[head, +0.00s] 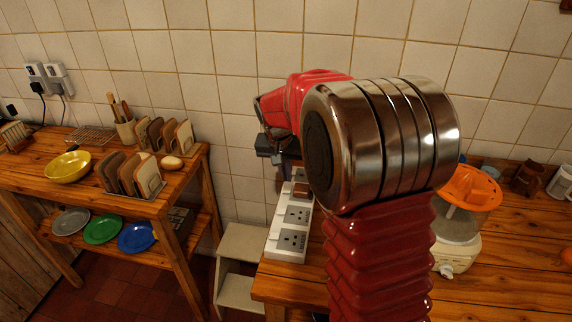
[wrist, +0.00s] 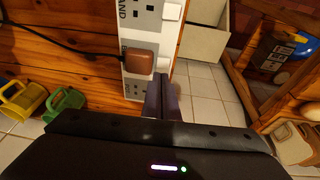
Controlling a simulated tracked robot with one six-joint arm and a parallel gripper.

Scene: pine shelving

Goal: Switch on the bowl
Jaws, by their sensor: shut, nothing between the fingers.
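A yellow bowl (head: 68,167) sits on the top of the left pine shelf, well away from my gripper. A white socket strip (head: 276,246) lies along the left edge of the right wooden table; it also shows in the wrist view (wrist: 133,88). A brown plug (wrist: 139,61) with a black cable sits in one socket. White rocker switches (wrist: 172,11) run along the strip's side. My gripper (wrist: 161,80) is shut and empty, its tips over the strip right beside the plug, covering part of a switch there. I cannot tell whether the tips touch it.
An orange-topped juicer (head: 460,215) and mugs (head: 527,178) stand on the right table. Yellow (wrist: 22,100) and green (wrist: 64,104) mugs show in the wrist view. White steps (head: 240,265) stand between the tables. The left shelf holds toast racks and plates.

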